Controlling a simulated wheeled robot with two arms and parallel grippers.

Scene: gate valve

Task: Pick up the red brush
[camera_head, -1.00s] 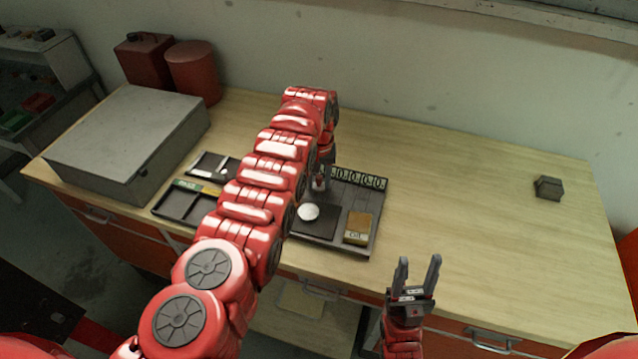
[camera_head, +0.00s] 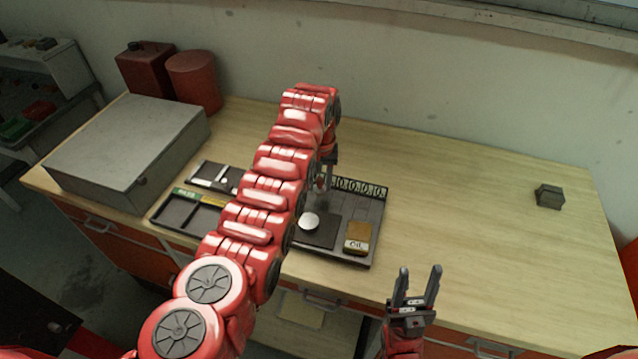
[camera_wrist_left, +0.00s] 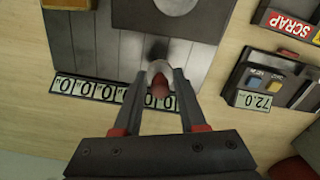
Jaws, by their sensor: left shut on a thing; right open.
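My left gripper (camera_head: 322,182) is over the dark tray on the table, near its row of number labels, mostly behind my own arm in the head view. In the left wrist view its fingers (camera_wrist_left: 160,76) are closed on a small reddish thing, which I take to be the red brush (camera_wrist_left: 159,87). Only a short part of it shows, with a pale round part at the fingertips. I cannot tell whether it is clear of the tray. My right gripper (camera_head: 415,289) is open and empty in front of the table's edge.
The dark tray (camera_head: 374,216) holds a white round thing (camera_head: 309,221) and a yellow-brown oil block (camera_head: 358,238). Black bins (camera_head: 173,211) stand to its left. A grey case (camera_head: 125,150), red canisters (camera_head: 194,82) and a small dark block (camera_head: 549,196) are also there.

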